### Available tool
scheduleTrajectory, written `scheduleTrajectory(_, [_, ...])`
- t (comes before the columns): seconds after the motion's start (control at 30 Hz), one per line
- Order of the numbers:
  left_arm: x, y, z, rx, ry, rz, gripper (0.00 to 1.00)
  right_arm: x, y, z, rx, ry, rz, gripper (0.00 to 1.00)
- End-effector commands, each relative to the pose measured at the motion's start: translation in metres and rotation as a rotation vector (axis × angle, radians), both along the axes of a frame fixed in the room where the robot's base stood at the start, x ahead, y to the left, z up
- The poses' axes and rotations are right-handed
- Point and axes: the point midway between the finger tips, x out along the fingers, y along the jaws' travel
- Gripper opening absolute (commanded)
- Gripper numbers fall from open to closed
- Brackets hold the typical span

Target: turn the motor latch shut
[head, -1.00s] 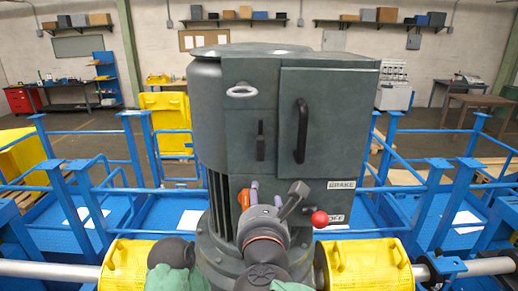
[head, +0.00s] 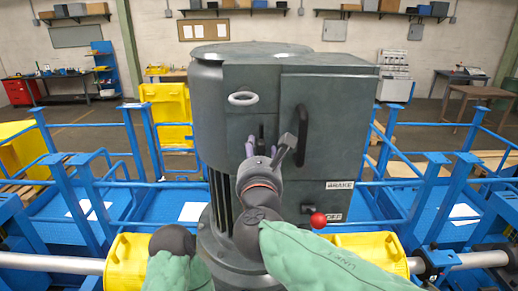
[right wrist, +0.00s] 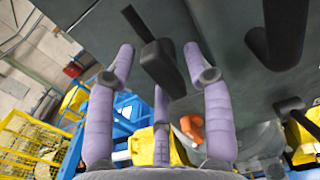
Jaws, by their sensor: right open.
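The grey motor housing (head: 215,110) stands in the middle of the head view. The motor latch, a short black upright handle (head: 262,131), is on its front, left of the door handle (head: 302,135). My right gripper (head: 252,148) is open at the latch's lower end and hides part of it. In the right wrist view the black latch (right wrist: 162,66) shows between the spread purple fingers (right wrist: 160,70). I cannot tell whether any finger touches it. My left gripper is out of view; only part of its arm shows at the bottom of the head view.
A brake lever with a red ball (head: 318,220) sits at the housing's lower right. An orange part (right wrist: 192,127) lies beyond the fingers in the right wrist view. Yellow bearing covers (head: 375,252) flank the base. Blue railings (head: 420,155) surround it.

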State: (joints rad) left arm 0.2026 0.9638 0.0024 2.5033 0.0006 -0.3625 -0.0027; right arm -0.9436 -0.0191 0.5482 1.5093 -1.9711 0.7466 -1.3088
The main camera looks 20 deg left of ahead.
Motion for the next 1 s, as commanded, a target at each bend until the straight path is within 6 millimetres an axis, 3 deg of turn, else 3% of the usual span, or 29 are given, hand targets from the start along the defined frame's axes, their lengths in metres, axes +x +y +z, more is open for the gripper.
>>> scheduleTrajectory(0.37, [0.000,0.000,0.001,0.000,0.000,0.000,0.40,0.006,0.002,-0.001,-0.001,0.000,0.000,0.52])
scheduleTrajectory(0.57, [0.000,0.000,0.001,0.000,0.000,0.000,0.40,0.006,0.002,-0.001,0.000,0.000,0.000,0.01])
scheduleTrajectory(1.0, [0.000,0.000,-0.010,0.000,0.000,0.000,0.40,0.006,0.001,-0.002,0.055,0.015,-0.001,0.00])
